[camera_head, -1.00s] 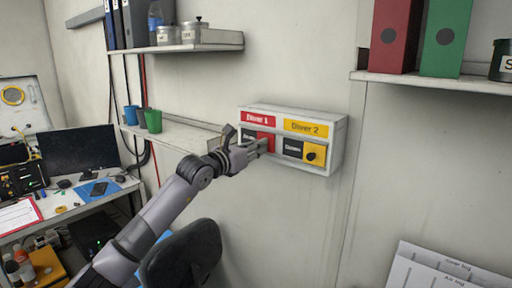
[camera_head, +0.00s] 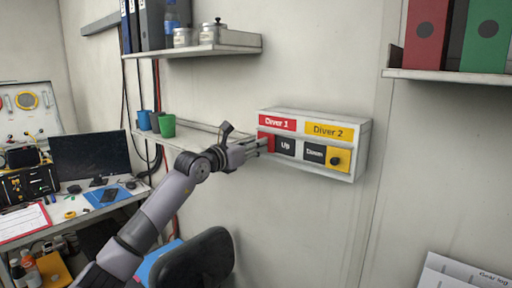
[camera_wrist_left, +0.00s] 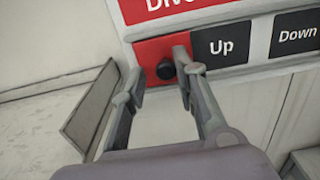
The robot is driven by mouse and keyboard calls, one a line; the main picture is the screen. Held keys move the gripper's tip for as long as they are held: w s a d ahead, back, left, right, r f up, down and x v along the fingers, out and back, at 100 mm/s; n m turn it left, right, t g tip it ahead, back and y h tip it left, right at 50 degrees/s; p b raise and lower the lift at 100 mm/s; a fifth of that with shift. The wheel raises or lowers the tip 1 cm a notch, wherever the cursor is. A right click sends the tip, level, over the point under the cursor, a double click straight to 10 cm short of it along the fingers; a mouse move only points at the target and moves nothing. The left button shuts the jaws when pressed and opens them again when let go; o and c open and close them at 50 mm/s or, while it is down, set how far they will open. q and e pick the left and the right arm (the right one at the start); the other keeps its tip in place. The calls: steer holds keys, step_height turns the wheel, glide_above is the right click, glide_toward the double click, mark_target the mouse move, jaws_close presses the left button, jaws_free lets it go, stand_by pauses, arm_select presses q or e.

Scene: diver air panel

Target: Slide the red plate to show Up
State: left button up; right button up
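The red plate (camera_head: 266,141) sits at the left end of the Diver 1 slot, and the white-on-black word "Up" (camera_head: 286,146) shows to its right. In the left wrist view the red plate (camera_wrist_left: 150,48) carries a round black knob (camera_wrist_left: 166,69). My left gripper (camera_head: 262,147) is at the plate. In the left wrist view its fingers (camera_wrist_left: 158,66) are apart, on either side of the knob; the right finger is close to the knob, the left one has a clear gap. My right gripper is not in view.
The Diver 2 slot beside it shows "Down" (camera_head: 314,153), with a yellow plate (camera_head: 339,159) and black knob at its right. A low shelf (camera_head: 180,134) with cups is left of the panel. A black chair (camera_head: 205,262) stands below.

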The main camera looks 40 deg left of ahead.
arm_select(q)
steer(key=shift+o, duration=0.9)
steer(key=shift+d, duration=0.1)
steer(key=s, duration=1.2)
steer(key=shift+a, duration=0.45)
